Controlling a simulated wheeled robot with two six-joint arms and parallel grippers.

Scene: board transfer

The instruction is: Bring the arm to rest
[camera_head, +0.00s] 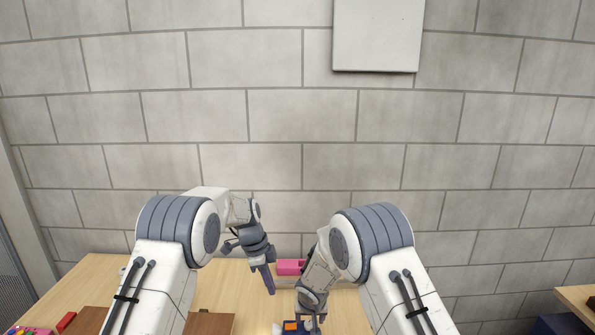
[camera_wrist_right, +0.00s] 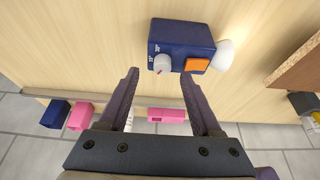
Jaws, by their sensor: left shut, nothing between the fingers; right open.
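My left arm (camera_head: 168,250) is raised over the table, bent at the elbow. My left gripper (camera_head: 270,290) hangs pointing down, shut and empty. My right arm (camera_head: 390,270) reaches forward and inward. My right gripper (camera_head: 311,326) points down near the picture's lower edge. In the right wrist view, its fingers (camera_wrist_right: 163,74) are open with nothing between them. A dark blue box (camera_wrist_right: 180,34) with a white knob and an orange button lies just beyond the fingertips. Part of it also shows in the head view (camera_head: 290,324).
A pink container (camera_head: 290,267) stands at the table's back edge. Brown boards lie at the front (camera_head: 209,323) and farther left (camera_head: 90,320). A red block (camera_head: 66,321) is at the left. The wooden table (camera_head: 235,283) is partly bare behind the boards.

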